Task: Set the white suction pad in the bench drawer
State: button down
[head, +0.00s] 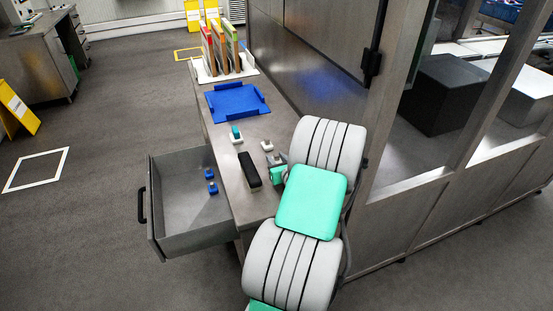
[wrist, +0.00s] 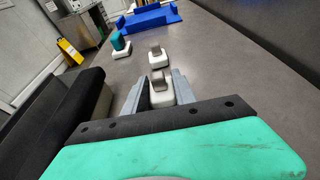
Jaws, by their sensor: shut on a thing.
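My gripper (wrist: 160,95) is shut on a white suction pad (wrist: 162,100) with a grey grip on top, low over the bench or on it; I cannot tell if the pad touches the bench. In the head view my gripper (head: 277,162) is at the right side of the bench top and mostly hides the held pad. A second white pad (wrist: 158,61) with a grey grip stands just beyond it, also in the head view (head: 267,146). The bench drawer (head: 196,240) is pulled open on the left, with two small blue pieces (head: 211,181) inside.
A white piece with a teal top (head: 236,136) and a black block (head: 250,171) stand on the bench (head: 222,160). Farther back are a blue tray (head: 236,101) and a rack of coloured boards (head: 222,60). A metal-framed wall borders the right. Much of the drawer floor is free.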

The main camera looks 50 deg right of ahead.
jog(key=c, duration=1.5)
grip_release()
jog(key=shift+f, duration=0.15)
jog(key=o, duration=0.5)
